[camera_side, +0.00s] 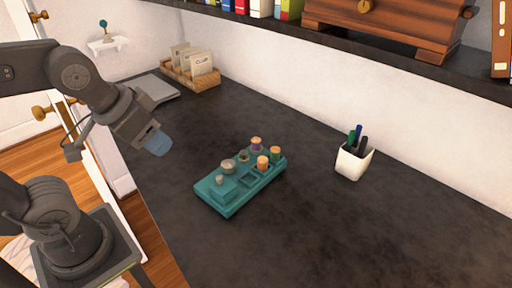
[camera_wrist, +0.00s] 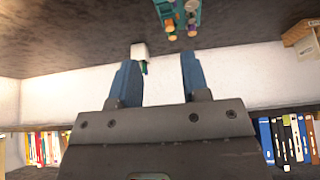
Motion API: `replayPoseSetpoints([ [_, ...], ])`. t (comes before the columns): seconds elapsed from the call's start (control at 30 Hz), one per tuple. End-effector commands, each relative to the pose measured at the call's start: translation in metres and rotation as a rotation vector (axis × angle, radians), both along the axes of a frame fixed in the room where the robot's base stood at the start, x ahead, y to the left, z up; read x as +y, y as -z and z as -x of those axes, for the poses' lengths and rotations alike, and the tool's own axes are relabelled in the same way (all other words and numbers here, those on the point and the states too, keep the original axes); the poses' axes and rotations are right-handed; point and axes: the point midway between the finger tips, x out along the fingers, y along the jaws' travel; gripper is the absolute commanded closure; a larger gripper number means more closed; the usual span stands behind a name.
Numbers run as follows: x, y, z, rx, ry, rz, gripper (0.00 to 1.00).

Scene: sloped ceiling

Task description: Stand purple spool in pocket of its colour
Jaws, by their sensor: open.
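The purple spool (camera_side: 256,146), with a tan top, stands upright at the far edge of a teal tray (camera_side: 231,207); I cannot tell whether it sits in a pocket, or that pocket's colour. An orange spool (camera_side: 262,163) and a green spool (camera_side: 275,154) stand close to it on the tray. The tray also shows at the top edge of the wrist view (camera_wrist: 196,9), cut off. My gripper (camera_side: 158,144) is up in the air, left of the tray and well apart from it. Its blue fingers are apart with nothing between them in the wrist view (camera_wrist: 158,68).
Grey round pieces (camera_side: 227,167) sit on the tray's nearer half. A white cup with pens (camera_side: 352,163) stands right of the tray. A wooden card box (camera_side: 191,74) is at the back left. A dark shelf (camera_side: 400,62) overhangs the back wall. The dark counter is otherwise mostly clear.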

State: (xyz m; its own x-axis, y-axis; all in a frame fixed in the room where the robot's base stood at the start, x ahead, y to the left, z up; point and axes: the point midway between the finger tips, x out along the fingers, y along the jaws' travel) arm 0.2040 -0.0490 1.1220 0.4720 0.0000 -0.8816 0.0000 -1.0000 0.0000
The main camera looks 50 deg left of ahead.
Motion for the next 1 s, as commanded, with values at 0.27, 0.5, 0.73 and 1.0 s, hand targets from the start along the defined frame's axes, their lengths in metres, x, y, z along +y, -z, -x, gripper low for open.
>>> replayPoseSetpoints([
  [0.27,0.0,0.0,0.0,0.0,0.0,0.0,0.57],
  [0.5,0.0,0.0,0.0,0.0,0.0,0.0,0.39],
  [0.73,0.0,0.0,0.0,0.0,0.0,0.0,0.37],
  [1.0,0.005,-0.019,-0.04,0.061,-0.146,0.064,0.37],
])
